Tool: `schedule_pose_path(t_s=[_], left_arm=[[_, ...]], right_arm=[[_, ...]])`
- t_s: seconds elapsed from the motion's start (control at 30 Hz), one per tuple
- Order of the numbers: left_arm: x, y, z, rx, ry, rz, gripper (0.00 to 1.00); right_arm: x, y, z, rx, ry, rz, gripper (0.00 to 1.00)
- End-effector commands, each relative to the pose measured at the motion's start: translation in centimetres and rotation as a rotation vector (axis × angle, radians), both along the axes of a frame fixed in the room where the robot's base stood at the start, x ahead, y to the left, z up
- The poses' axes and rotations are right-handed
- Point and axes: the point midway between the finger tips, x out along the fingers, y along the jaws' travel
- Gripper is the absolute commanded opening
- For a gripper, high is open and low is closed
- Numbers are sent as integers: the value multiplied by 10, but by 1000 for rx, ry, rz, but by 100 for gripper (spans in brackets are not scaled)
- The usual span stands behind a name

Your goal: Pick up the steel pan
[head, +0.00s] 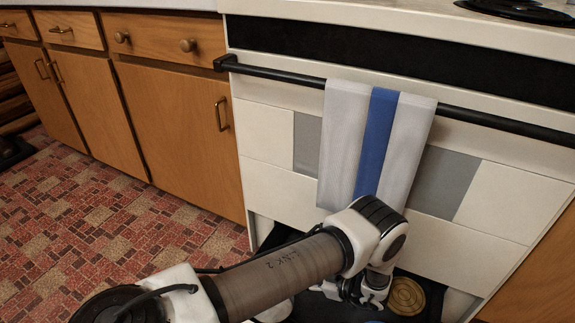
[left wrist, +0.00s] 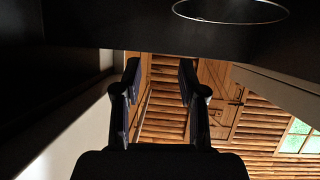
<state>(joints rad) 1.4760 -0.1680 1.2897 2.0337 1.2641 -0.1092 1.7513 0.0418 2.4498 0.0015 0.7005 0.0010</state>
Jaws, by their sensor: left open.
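I cannot clearly pick out the steel pan in either view. In the left wrist view, a thin bright round rim (left wrist: 230,20) shows against a dark surface at the top; I cannot tell whether it belongs to the pan. A round brass-coloured piece (head: 407,296) lies in the dark low opening of the stove in the head view. My left arm reaches down there, and its wrist covers part of the opening. My left gripper (left wrist: 159,72) is open, its two fingers apart with nothing between them. My right gripper is in neither view.
A black rail (head: 285,78) crosses the stove front (head: 270,155), with a white and blue towel (head: 376,140) hanging just above my left wrist. Wooden cabinets (head: 170,115) stand at left. The tiled floor (head: 110,225) is clear in front of them.

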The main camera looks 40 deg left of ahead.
Motion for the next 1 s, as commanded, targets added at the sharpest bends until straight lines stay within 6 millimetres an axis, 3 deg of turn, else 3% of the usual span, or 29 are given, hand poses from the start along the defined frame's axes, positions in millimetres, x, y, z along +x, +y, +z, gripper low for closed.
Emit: schedule_pose_path(t_s=[0.03, 0.13, 0.27, 0.7, 0.97, 1.0], left_arm=[[-5, -3, -37, 0, 14, -7, 41], [-11, -5, -56, 0, 27, -12, 41], [-15, 0, -61, 0, 35, -12, 41], [-30, 61, -87, -1, 35, -11, 41], [-31, 66, -86, -1, 35, -14, 41], [-31, 66, -86, -1, 35, -14, 30]], right_arm=[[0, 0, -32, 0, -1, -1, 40], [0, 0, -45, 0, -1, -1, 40], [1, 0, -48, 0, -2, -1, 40], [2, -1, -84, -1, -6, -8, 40], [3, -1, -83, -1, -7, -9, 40], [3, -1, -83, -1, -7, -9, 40]])
